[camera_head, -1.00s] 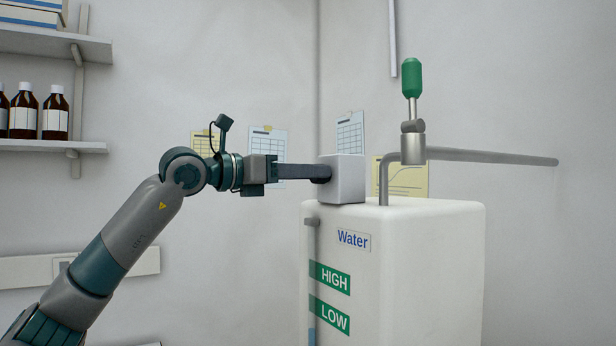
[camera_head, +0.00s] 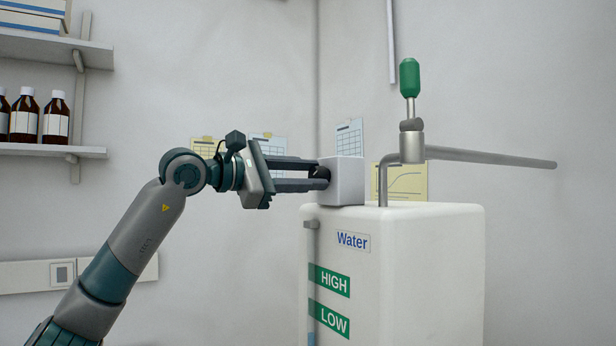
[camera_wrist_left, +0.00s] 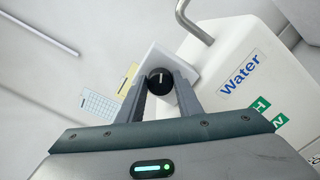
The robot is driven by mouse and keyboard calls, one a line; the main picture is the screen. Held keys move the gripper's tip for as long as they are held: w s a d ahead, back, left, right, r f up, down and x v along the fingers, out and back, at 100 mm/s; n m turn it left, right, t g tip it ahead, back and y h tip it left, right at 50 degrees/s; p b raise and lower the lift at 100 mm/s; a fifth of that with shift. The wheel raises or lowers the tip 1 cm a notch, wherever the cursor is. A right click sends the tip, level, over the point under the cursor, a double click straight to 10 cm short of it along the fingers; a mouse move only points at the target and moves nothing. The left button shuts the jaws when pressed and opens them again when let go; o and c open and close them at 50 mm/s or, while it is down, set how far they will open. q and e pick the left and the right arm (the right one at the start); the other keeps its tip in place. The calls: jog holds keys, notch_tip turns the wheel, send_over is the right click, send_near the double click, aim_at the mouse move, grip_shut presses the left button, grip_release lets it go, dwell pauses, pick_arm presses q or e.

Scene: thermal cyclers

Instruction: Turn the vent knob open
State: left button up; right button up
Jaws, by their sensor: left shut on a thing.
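The vent knob (camera_wrist_left: 159,80) is a black round knob with a white line, on the side of a light grey box (camera_head: 346,181) on top of the white water tank (camera_head: 430,260). In the head view the knob (camera_head: 324,174) is partly hidden by the fingers. My left gripper (camera_head: 322,178) reaches in from the left, its two fingers shut on the knob. In the left wrist view the fingers (camera_wrist_left: 160,84) lie on either side of it. The white line on the knob runs nearly upright in that view. My right gripper is not in view.
A green-handled lever valve (camera_head: 410,80) stands on a grey pipe (camera_head: 490,156) at the right, above the tank. Shelves with brown bottles (camera_head: 56,118) are at the left wall. The space between shelves and tank is free apart from my arm.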

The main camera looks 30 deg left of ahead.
pick_arm(q)
jog(key=m, duration=0.5)
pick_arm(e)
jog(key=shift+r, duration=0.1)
pick_arm(q)
jog(key=shift+f+m, duration=0.1)
jog(key=shift+m, duration=0.3)
jog(key=o, duration=1)
jog(key=shift+o, duration=0.2)
jog(key=shift+s, duration=0.1)
jog(key=b+v, duration=0.3)
jog(key=v, duration=1.4)
jog(key=shift+a, duration=0.15)
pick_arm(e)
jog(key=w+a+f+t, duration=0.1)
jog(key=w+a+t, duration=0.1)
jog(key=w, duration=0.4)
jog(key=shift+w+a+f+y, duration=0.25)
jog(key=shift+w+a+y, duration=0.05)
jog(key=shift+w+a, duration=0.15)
